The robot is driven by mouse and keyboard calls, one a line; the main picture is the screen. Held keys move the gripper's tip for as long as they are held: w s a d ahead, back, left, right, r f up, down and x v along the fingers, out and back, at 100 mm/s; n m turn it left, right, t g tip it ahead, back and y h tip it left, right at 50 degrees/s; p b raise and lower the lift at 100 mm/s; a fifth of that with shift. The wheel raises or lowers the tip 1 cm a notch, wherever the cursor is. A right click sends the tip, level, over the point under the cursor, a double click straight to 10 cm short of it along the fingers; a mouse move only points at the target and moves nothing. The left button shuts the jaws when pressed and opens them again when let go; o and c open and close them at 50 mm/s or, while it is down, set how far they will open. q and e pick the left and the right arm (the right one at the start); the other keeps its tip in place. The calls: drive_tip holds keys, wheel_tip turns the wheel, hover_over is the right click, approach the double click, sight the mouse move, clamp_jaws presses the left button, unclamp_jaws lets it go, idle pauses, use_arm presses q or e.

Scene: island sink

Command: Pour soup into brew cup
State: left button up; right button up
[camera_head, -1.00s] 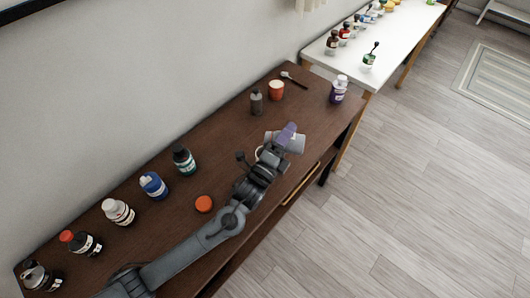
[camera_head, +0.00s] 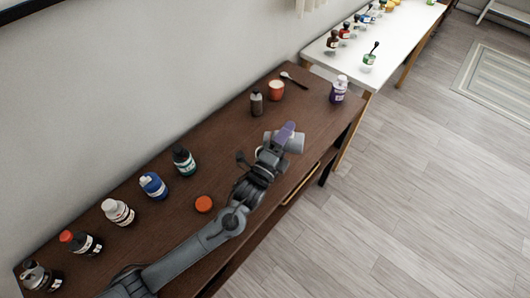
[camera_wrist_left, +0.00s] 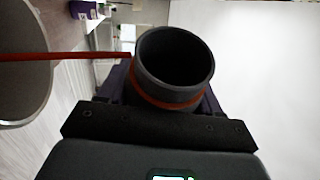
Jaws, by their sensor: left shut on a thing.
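My left gripper (camera_head: 284,134), with purple fingers, is shut on a grey cylindrical container (camera_head: 297,143) above the table's right part. In the left wrist view this container (camera_wrist_left: 178,62) shows as a dark, round, open mouth with an orange ring at the fingers. A red strip runs left from it to a large grey disc (camera_wrist_left: 22,65). The contents cannot be made out. An orange-red cup (camera_head: 276,92) with a pale inside stands upright near the table's back, apart from and beyond the gripper; I cannot tell if it is the brew cup. My right gripper is not in view.
A small dark bottle (camera_head: 256,103) stands beside the orange cup, with a dark spoon (camera_head: 295,81) behind. A purple bottle (camera_head: 339,90) stands at the far right end. An orange round thing (camera_head: 204,204) lies near my arm. Several bottles line the left back. The table's right part is mostly clear.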

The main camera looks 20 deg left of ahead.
use_arm(q)
drive_tip(key=shift+r+n, duration=0.15)
drive_tip(key=shift+n, duration=0.15)
drive_tip(key=shift+a+r+n+t+y, duration=0.2)
drive_tip(key=shift+r+n+t+y, duration=0.1)
drive_tip(key=shift+n, duration=0.3)
